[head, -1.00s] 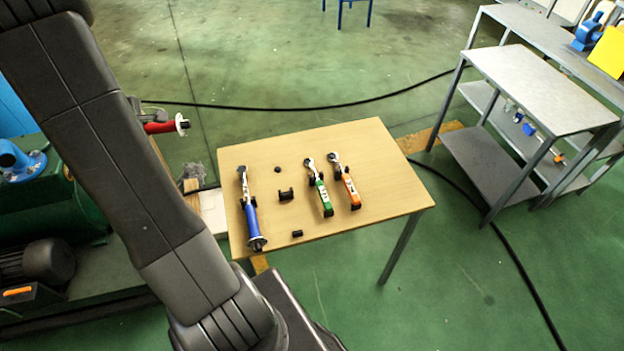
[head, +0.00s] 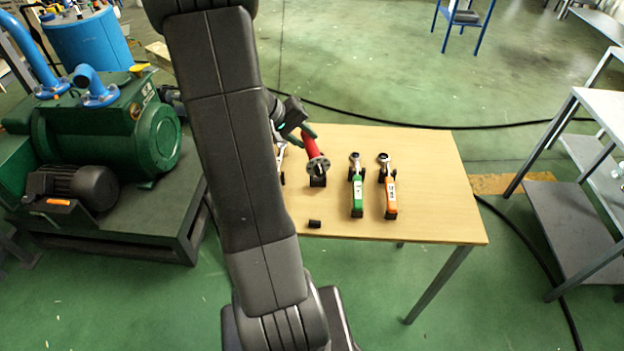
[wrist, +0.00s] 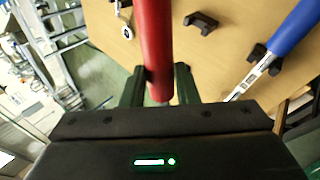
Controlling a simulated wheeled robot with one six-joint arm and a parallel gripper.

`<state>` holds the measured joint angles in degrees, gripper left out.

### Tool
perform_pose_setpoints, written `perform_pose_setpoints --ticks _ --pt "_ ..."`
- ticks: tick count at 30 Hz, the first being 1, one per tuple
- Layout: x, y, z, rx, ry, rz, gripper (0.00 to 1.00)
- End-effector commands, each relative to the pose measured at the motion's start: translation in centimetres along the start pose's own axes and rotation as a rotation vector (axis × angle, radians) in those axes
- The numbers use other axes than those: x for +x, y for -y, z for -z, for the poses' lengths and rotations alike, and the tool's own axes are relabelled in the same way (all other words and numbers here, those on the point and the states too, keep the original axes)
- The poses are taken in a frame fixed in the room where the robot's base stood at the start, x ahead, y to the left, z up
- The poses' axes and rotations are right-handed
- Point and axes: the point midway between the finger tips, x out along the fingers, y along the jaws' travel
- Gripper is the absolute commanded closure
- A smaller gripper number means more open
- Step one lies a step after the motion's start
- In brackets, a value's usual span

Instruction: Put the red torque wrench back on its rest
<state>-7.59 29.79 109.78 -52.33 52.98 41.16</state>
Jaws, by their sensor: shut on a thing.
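A black bracket of the empty rest (head: 318,182) stands on the table just below the handle end. A small black block (head: 314,223) stands nearer the table's front edge, in line with it. A black bracket (wrist: 201,22) also shows in the wrist view. My arm hides part of the rest area.
The green wrench (head: 357,190) and the orange wrench (head: 390,190) lie on supports to the right. The blue wrench (wrist: 292,28) lies close by and is mostly hidden by my arm in the head view. The right part of the table (head: 440,190) is clear.

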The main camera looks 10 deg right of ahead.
Motion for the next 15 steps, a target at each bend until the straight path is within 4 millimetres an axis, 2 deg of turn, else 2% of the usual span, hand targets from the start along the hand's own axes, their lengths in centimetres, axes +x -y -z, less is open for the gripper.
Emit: perform_pose_setpoints --ticks 1,7,15 --pt "1.4 0.8 -1.1 0.048 0.035 -0.005 1.00" --pt "3.0 1.8 -4.6 0.196 0.157 -0.017 1.00" --pt "3.3 2.0 -6.0 0.258 0.206 -0.021 1.00"
